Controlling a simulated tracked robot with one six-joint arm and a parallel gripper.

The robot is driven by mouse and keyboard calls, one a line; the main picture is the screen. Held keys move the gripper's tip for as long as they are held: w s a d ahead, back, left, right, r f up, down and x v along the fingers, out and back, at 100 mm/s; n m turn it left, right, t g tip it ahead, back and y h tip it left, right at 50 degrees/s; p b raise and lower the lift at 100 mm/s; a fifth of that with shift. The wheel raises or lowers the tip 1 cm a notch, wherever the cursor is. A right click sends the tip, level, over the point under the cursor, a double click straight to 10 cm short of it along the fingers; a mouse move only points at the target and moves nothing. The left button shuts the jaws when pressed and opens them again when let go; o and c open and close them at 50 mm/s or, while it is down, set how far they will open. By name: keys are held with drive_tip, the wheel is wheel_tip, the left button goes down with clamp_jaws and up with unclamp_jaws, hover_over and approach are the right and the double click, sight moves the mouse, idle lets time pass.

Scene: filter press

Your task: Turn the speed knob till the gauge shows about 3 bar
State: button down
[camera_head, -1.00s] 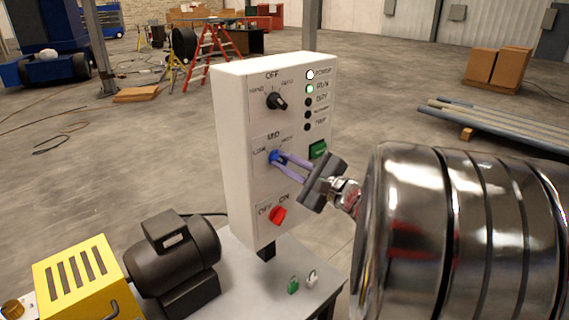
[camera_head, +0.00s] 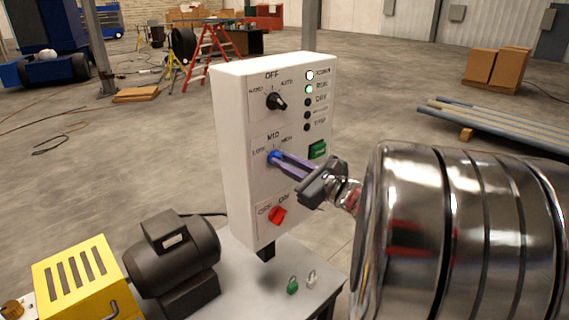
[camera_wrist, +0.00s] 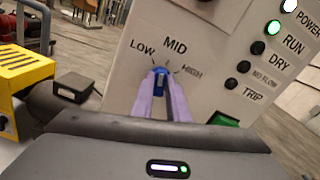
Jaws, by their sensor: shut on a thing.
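The blue speed knob (camera_head: 273,156) is on the front of the white control panel (camera_head: 236,190), under LOW, MID and HIGH marks. My gripper (camera_head: 281,160) is shut on this knob, with one purple finger on each side. In the wrist view the knob (camera_wrist: 161,82) shows between the fingertips (camera_wrist: 161,86), below the MID mark. A pale line on the knob points roughly up in that picture, near MID; its exact setting is hard to read. No gauge is in view.
Above the knob is a black OFF/AUTO selector (camera_head: 276,101); below it is a red OFF/ON switch (camera_head: 277,215). A green button (camera_head: 317,149) is close to my gripper. The POWER and RUN lamps (camera_head: 309,89) are lit. A motor (camera_head: 172,255) stands left of the panel.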

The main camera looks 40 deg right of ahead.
drive_tip(key=shift+f+m, duration=0.15)
drive_tip(key=shift+m, duration=1.45)
drive_tip(key=c, duration=1.7)
unclamp_jaws()
drive_tip(key=s, duration=0.4)
drive_tip(key=s+d, duration=0.1)
drive_tip(key=s, duration=0.4)
drive_tip(key=s+d, duration=0.1)
drive_tip(key=s, duration=0.3)
drive_tip(key=shift+s, duration=0.35)
